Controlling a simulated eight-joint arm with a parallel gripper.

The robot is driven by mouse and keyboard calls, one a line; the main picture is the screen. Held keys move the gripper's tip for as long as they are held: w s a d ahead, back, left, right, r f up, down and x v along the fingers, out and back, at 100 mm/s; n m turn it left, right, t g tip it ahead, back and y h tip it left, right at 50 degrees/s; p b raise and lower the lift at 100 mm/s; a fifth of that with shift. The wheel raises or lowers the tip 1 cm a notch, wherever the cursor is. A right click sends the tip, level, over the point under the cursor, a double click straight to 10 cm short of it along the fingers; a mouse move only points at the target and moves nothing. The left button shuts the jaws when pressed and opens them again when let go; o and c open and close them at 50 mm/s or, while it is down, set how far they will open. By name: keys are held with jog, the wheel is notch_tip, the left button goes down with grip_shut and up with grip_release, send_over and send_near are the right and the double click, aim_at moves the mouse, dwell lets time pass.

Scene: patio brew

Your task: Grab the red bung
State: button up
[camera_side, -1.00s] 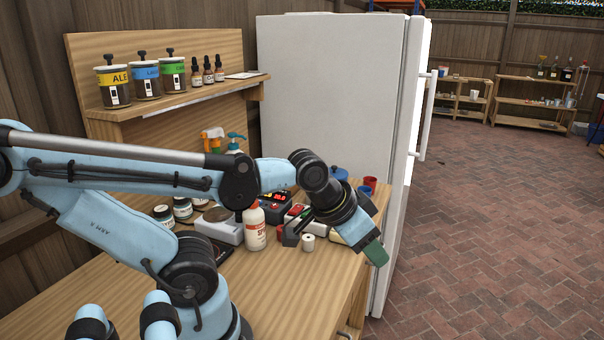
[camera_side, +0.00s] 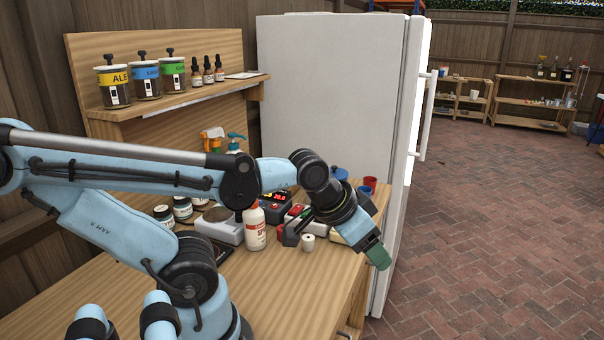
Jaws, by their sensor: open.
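My gripper (camera_side: 375,251) is at the lower end of my dark wrist, tilted down to the right. Its green tip hangs over the right front edge of the wooden bench (camera_side: 300,290). It is open, and I see nothing held in it. A small red piece (camera_side: 281,231) lies on the bench left of my wrist, partly hidden behind a dark block. A larger red cup-shaped piece (camera_side: 370,182) stands farther back, right of my wrist. I cannot tell which of these is the red bung. Both are apart from my gripper tip.
Scales, dark jars (camera_side: 182,209) and blue pieces (camera_side: 365,190) crowd the back. A white fridge (camera_side: 330,95) stands behind. The bench's front is clear.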

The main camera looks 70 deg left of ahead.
jog(key=w+a+f+n+g+y, duration=0.25)
jog(key=a+n+g+y, duration=0.3)
jog(key=a+n, duration=0.4)
jog(key=n+g+y, duration=0.4)
jog(key=n+g, duration=0.2)
jog(key=n, duration=0.5)
send_near(305, 237)
jog(key=a+n+g, duration=0.1)
jog(key=n, duration=0.1)
jog(key=a+n+g, duration=0.1)
jog(key=shift+a+r+n+y, duration=0.15)
jog(key=shift+a+n+y, duration=0.1)
jog(key=shift+n, duration=0.1)
jog(key=shift+a, duration=0.1)
jog(key=x, duration=0.6)
jog(key=shift+s+a, duration=0.2)
jog(key=shift+s, duration=0.05)
jog(key=shift+x, duration=2.65)
jog(key=shift+s+r, duration=0.15)
jog(key=shift+s, duration=0.05)
